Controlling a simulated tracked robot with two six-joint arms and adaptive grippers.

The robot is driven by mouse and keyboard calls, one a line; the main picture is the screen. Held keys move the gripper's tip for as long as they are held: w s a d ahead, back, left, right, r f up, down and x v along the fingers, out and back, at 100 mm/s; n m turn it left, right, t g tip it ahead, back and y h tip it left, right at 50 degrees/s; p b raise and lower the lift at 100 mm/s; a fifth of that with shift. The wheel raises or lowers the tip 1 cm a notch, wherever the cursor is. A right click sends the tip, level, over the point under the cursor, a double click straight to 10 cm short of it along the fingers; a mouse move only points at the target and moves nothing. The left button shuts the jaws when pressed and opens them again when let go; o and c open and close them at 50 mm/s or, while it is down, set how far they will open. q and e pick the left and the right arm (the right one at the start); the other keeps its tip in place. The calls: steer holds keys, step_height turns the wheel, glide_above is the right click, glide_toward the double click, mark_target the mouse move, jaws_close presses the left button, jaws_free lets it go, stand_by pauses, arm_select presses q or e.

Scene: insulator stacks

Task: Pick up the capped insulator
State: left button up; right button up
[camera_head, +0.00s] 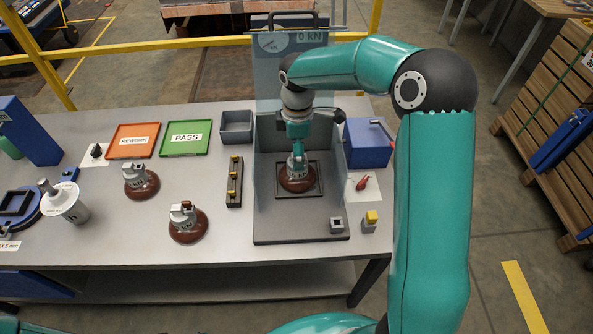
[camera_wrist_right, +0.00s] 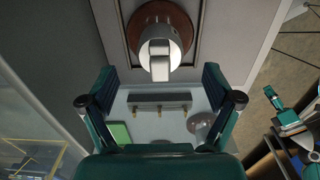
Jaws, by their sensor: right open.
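A capped insulator (camera_head: 297,184), a brown disc with a grey metal cap, stands upright in the square frame of the test station (camera_head: 290,235). My right gripper (camera_head: 298,148) reaches down from above, over its cap. In the right wrist view the brown disc (camera_wrist_right: 134,32) and its pale cap show at the top, ahead of the spread fingers of my right gripper (camera_wrist_right: 158,73). The fingers are open and empty; contact with the cap cannot be told. Two similar capped insulators stand on the table, one further back (camera_head: 140,180) and one nearer (camera_head: 187,222). My left gripper is out of view.
Clear panels and a gauge back (camera_head: 290,60) enclose the station closely. An orange REWORK tray (camera_head: 147,149), a green PASS tray (camera_head: 207,149), a grey bin (camera_head: 236,127) and a dark rack (camera_head: 234,201) stand left of it. A blue box (camera_head: 367,150) stands right.

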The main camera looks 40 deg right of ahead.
mark_target(293, 182)
steer(key=shift+f+p, duration=0.55)
steer(key=shift+f, duration=1.8)
jaws_close()
steer(key=shift+w+r, duration=0.1)
steer(key=shift+w, duration=0.05)
